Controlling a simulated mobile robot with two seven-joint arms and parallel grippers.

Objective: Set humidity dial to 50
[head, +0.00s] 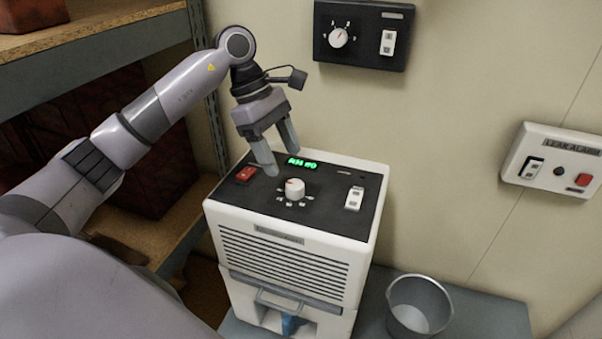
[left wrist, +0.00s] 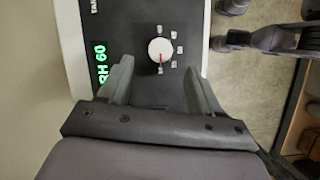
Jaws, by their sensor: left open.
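The humidity dial (head: 295,189) is a white round knob on the black top panel of a white dehumidifier (head: 290,262). In the left wrist view the dial (left wrist: 161,50) has a red pointer line and small scale labels beside it. The green display (head: 302,163) sits behind the dial; in the left wrist view it (left wrist: 101,62) reads RH 60. My left gripper (head: 283,158) is open and empty, pointing down above the panel, its fingertips a little above and behind the dial. In the left wrist view the dial shows between the fingers, which appear apart from it. My right gripper is not identifiable.
A red switch (head: 246,174) and a white rocker switch (head: 354,198) flank the dial. A wall panel (head: 361,36) with another dial hangs behind; a leak alarm box (head: 552,161) is at right. A metal bucket (head: 419,305) stands beside the unit. Shelving (head: 95,48) is at left.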

